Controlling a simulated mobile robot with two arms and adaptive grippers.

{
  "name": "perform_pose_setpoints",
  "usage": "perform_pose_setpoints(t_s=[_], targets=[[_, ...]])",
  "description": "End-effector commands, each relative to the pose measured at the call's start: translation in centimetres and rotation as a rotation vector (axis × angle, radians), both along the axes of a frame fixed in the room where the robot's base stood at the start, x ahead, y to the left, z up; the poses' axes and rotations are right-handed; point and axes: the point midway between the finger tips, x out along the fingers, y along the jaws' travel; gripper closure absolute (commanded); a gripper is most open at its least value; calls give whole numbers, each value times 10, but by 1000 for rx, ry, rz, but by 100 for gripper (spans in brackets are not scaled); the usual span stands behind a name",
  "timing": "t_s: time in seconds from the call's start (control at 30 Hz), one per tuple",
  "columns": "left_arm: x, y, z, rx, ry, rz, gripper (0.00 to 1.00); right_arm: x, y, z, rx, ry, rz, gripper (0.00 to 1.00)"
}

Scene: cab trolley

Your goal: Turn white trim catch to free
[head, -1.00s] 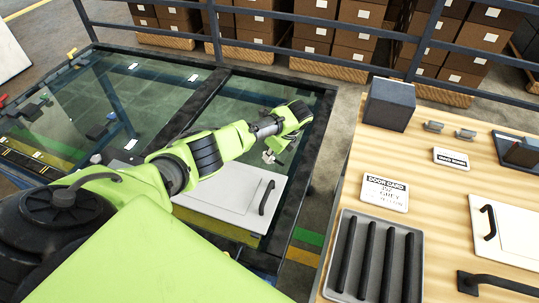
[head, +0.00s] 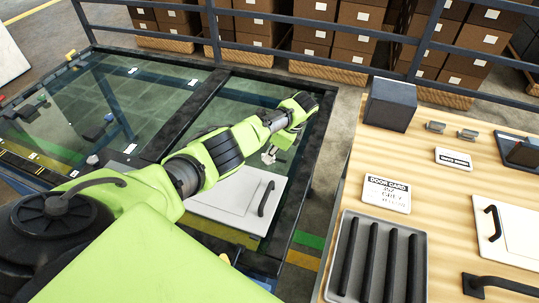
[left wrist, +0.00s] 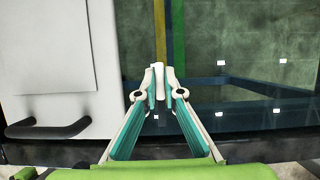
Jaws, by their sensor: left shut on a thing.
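My left gripper (head: 268,157) is over the glass-topped frame, beside the far end of a white panel. In the left wrist view its two pale fingertips (left wrist: 158,76) are closed in on a small white upright piece, which looks like the white trim catch (left wrist: 157,68). The fingers cover its sides, and its turned angle is hard to tell. The white panel (head: 238,191) has a dark handle (head: 266,198); the panel also shows at the left of the wrist view (left wrist: 60,55). My right gripper is not in view.
A wooden table (head: 335,240) at the right holds a grey tray (head: 345,225) with dark bars, a dark box (head: 390,104), label cards and another white panel. Dark rails (head: 345,72) and stacked cartons (head: 335,45) stand behind. Dark beams edge the glass.

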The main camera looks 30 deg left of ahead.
Motion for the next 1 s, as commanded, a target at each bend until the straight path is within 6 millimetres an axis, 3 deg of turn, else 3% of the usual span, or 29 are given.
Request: perform_pose_setpoints(t_s=[0.13,0.17,0.2,0.67,1.0], targets=[[1,2,2,4,-4,3,100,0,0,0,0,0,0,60],[1,2,2,4,-4,3,84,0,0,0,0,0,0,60],[1,2,2,4,-3,3,75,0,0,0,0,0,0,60],[2,-3,9,0,-3,-1,75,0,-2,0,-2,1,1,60],[9,-28,72,0,-5,0,75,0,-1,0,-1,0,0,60]])
